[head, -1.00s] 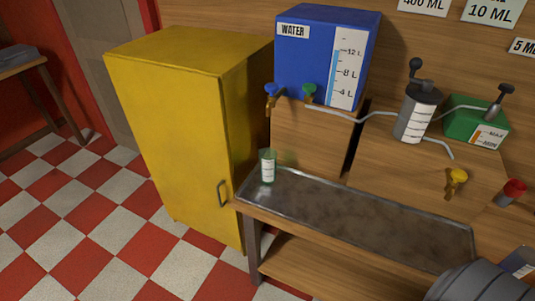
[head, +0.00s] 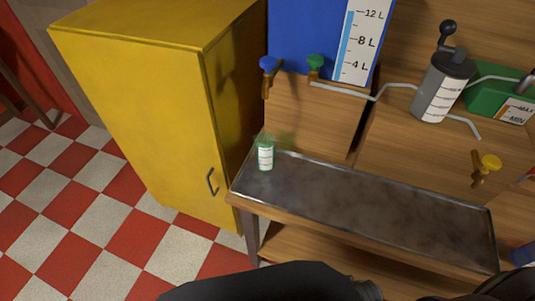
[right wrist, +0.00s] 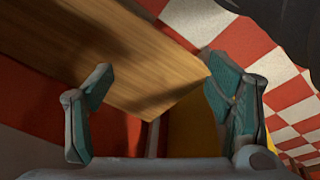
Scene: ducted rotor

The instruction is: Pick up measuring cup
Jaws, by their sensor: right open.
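The measuring cup (head: 265,157) is a small, clear greenish cup with a white marked label. It stands upright at the left end of the metal-topped bench (head: 370,205) in the head view. My right gripper (right wrist: 155,95) shows in the right wrist view with its two teal-padded fingers wide apart and nothing between them. Beyond the fingers is a wooden surface (right wrist: 110,45); the cup is not in that view. In the head view a dark arm of mine crosses the bottom edge, with no fingertips visible. My left gripper is not in view.
A yellow cabinet (head: 140,100) stands left of the bench. Behind the bench are a blue water tank (head: 305,35) with blue (head: 268,66) and green (head: 315,64) taps, a grey cylinder (head: 441,88) and a yellow valve (head: 487,163). The bench top right of the cup is clear.

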